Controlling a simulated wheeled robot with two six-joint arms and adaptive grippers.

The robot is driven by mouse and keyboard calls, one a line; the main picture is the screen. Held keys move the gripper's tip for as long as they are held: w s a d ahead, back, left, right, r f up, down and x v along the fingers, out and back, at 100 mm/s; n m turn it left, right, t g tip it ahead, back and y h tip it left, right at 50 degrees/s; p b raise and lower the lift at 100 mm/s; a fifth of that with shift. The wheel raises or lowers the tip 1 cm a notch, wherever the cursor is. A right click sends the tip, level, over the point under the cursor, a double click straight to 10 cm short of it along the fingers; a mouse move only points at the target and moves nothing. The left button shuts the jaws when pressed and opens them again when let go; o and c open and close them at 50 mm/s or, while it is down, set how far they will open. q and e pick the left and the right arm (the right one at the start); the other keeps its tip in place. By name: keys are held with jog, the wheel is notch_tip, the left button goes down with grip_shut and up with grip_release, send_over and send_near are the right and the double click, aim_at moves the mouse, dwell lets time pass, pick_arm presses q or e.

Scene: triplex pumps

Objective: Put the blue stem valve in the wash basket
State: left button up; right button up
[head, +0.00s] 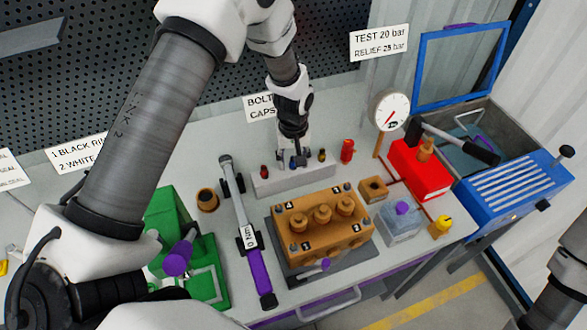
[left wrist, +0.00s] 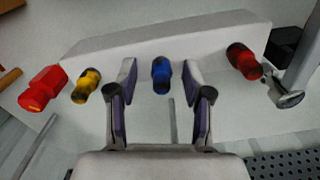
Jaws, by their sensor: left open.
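The blue stem valve (left wrist: 161,75) stands in the pale rack (left wrist: 205,37), with a dark tip facing the left wrist camera. My left gripper (left wrist: 160,82) is open, with one finger on each side of the valve and a gap visible on both sides. In the head view my left gripper (head: 292,160) points down over the rack (head: 295,181) and largely hides the valve. A blue washer tank (head: 508,195) with its lid raised stands at the right. A basket-like insert with a handle (head: 476,140) shows inside it, partly covered. My right gripper is out of view.
A yellow-black valve (left wrist: 87,85) and a red-black valve (left wrist: 244,62) flank the blue one. A brown pump block (head: 322,222) stands in front of the rack.

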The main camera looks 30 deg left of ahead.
pick_arm(q)
jog(key=shift+r, duration=0.2)
jog(key=shift+s, duration=0.15)
jog(key=shift+c, duration=1.3)
grip_shut()
